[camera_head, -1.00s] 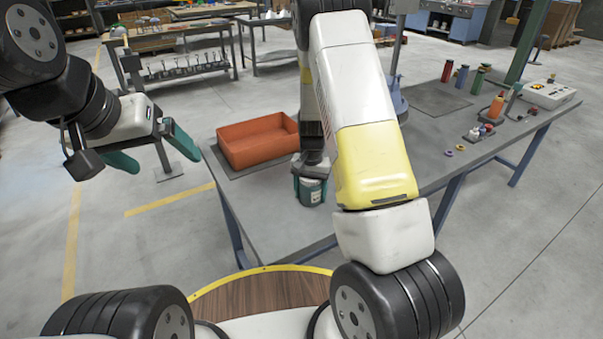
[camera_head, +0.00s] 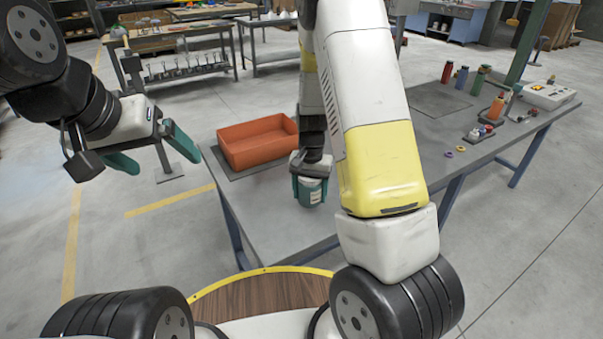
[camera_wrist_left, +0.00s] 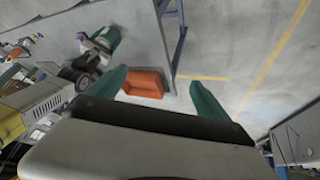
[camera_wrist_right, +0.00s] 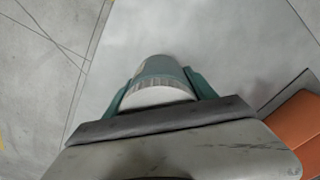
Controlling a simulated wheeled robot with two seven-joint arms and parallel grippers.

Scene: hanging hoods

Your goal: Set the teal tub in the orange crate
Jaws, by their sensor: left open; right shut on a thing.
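The teal tub (camera_head: 310,194), with a white lid, is upright between the fingers of my right gripper (camera_head: 310,184), which is shut on it. It also shows in the right wrist view (camera_wrist_right: 158,76) between the teal fingers. I cannot tell whether its base touches the table. The orange crate (camera_head: 243,157) stands on the table just left of and behind the tub, and looks empty. Its corner shows at lower right in the right wrist view (camera_wrist_right: 295,130). My left gripper (camera_head: 160,155) is open and empty, in the air left of the table.
The grey table (camera_head: 270,215) has a dark mat (camera_head: 228,173) under the crate. The table's near left part is clear.

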